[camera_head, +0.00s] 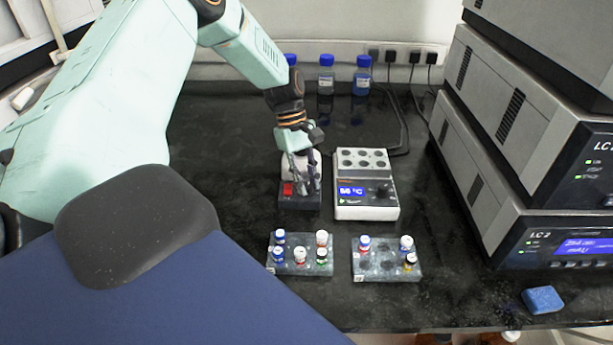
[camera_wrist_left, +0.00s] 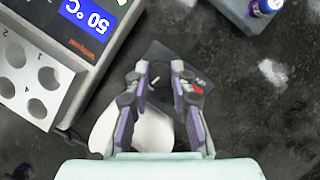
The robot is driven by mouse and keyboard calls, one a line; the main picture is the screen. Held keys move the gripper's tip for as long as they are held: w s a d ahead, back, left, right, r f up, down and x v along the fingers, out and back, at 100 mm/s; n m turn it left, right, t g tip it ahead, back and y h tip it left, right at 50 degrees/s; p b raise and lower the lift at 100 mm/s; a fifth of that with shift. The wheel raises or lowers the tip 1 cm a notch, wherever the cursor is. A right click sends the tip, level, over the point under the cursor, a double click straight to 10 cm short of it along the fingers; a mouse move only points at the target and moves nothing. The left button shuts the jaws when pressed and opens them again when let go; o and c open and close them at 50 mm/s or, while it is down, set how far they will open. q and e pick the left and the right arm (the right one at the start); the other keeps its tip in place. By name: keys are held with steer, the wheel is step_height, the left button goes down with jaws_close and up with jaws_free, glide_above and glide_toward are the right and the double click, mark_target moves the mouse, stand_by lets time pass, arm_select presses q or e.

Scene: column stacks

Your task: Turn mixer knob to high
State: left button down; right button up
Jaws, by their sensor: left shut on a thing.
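The mixer (camera_head: 298,202) is a small dark box with a red switch (camera_head: 288,189) on its front left and a white rounded top part. It stands just left of the heating block. My left gripper (camera_head: 304,180) comes down over the mixer's front and hides most of its face. In the left wrist view, the gripper (camera_wrist_left: 160,72) has its fingertips close together around the mixer's small dark knob (camera_wrist_left: 156,83), shut on it. The knob's pointer setting is too small to read. The red switch (camera_wrist_left: 198,88) shows beside one finger. My right gripper is not in view.
The heating block (camera_head: 365,212) has a lit display, its own knob and several wells. Two vial racks (camera_head: 287,267) (camera_head: 372,275) stand in front. Blue-capped bottles (camera_head: 326,75) stand at the back, stacked instruments (camera_head: 510,180) at right, a blue sponge (camera_head: 543,299) front right.

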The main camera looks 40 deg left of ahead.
arm_select(q)
steer(key=m+g+p, duration=0.1)
steer(key=m, duration=0.2)
steer(key=shift+m, duration=0.3)
steer(key=m, duration=0.2)
steer(key=m+g+y+p, duration=0.1)
steer(key=m, duration=0.1)
steer(key=shift+w+d+m+g+y, duration=0.15)
steer(key=shift+m+g+y, duration=0.15)
steer(key=m+y+p, duration=0.1)
steer(key=m+p, duration=0.1)
steer(key=m, duration=0.2)
steer(key=shift+d+g, duration=0.1)
steer(key=shift+g, duration=0.3)
steer(key=shift+m+y+p, duration=0.55)
steer(key=shift+m+y, duration=0.35)
steer(key=shift+m, duration=1.3)
steer(key=c, duration=1.1)
jaws_free()
steer(key=shift+w, duration=0.1)
steer(key=shift+c, duration=0.2)
